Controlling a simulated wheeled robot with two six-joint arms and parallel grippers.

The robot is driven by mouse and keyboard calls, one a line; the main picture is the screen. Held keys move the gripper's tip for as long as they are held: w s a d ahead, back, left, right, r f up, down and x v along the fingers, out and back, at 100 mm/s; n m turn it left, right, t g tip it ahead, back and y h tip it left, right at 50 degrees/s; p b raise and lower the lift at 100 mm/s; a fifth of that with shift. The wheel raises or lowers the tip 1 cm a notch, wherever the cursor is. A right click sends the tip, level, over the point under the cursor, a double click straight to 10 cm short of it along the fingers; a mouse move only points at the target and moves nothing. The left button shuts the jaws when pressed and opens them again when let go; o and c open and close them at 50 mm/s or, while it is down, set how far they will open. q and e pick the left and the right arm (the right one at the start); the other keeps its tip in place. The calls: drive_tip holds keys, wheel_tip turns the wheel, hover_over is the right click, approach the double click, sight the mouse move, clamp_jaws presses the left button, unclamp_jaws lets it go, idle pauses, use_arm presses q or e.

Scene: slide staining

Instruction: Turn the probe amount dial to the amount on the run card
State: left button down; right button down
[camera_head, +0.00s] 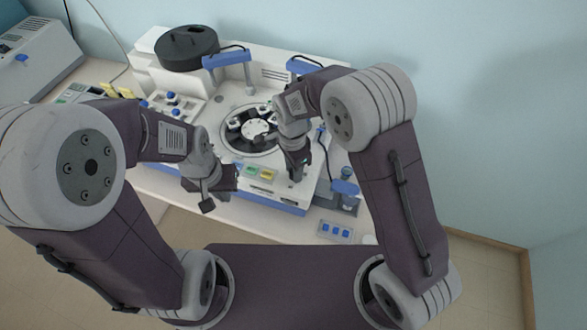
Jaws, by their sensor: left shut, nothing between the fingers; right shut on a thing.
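The white and blue staining machine (275,205) stands on the bench, with a round carousel (254,128) in its top. My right gripper (297,177) points down at the right part of the machine's front panel. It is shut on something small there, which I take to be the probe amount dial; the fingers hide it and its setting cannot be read. My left gripper (207,206) is shut and empty, in front of the machine's front left side. I cannot make out a run card with a readable amount.
A green button (251,170) and a yellow button (268,174) sit on the front panel. A black round lid (187,48) is at the back left. Blue-topped dispenser arms (226,58) stand at the back. A blue-buttoned pad (335,230) lies at the front right. A grey device (38,55) stands far left.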

drive_tip(key=shift+f+m, duration=0.1)
drive_tip(key=shift+m, duration=0.6)
drive_tip(key=c, duration=1)
unclamp_jaws()
drive_tip(key=shift+d, duration=0.1)
drive_tip(key=shift+c, duration=0.2)
wheel_tip(320, 180, up, 9)
drive_tip(key=b, duration=0.1)
drive_tip(key=shift+w, duration=0.3)
